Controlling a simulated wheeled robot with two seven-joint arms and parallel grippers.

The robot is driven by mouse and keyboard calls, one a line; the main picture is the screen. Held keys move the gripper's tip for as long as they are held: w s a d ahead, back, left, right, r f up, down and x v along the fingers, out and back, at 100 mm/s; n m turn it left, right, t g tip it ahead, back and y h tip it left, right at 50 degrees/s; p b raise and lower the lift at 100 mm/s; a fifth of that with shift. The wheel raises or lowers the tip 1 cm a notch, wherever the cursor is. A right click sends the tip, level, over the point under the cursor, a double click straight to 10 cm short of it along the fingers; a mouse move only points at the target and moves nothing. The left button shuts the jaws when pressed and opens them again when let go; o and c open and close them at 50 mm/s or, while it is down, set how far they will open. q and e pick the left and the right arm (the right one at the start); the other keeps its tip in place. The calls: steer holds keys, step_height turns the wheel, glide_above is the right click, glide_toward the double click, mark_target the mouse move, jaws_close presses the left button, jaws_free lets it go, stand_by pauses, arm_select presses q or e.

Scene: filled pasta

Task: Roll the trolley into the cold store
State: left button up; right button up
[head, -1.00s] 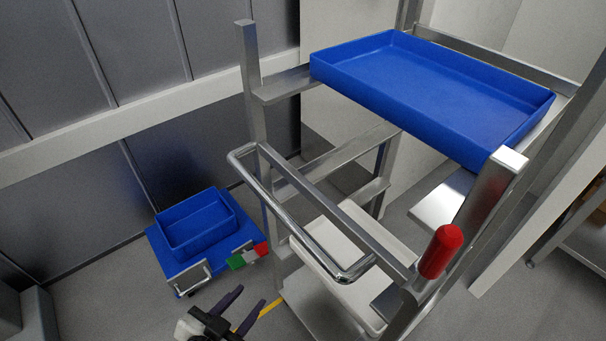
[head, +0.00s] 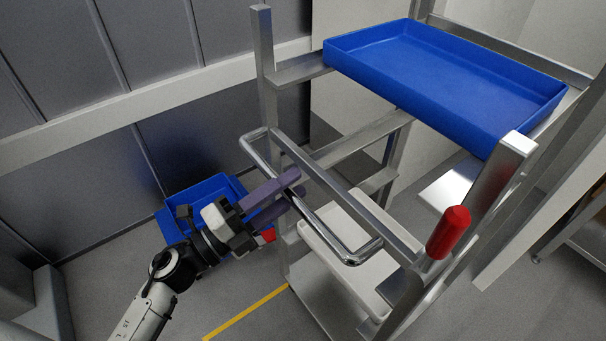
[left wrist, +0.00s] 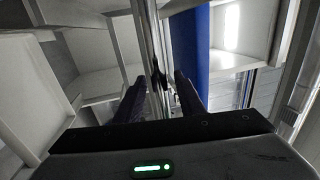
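The trolley (head: 264,75) is a tall steel rack with a chrome push handle (head: 330,238) on its near side. It carries a blue tray (head: 440,75) on top and a white tray (head: 340,265) lower down. My left gripper (head: 296,184) is at the left part of the handle, with its dark fingers apart. In the left wrist view, a shiny upright bar passes between the fingertips (left wrist: 160,88); contact cannot be told. My right gripper is out of view. Pale walls stand behind the trolley; I cannot tell which opening is the cold store.
A low blue bin (head: 215,190) stands by the grey panelled wall, partly behind my left arm. A yellow floor line (head: 245,313) runs left of the trolley. The floor at front left is clear.

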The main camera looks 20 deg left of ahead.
arm_select(q)
steer(key=x, duration=0.3)
steer(key=shift+w+d+r, duration=0.1)
steer(key=shift+w+d, duration=0.1)
steer(key=shift+w, duration=0.05)
jaws_close()
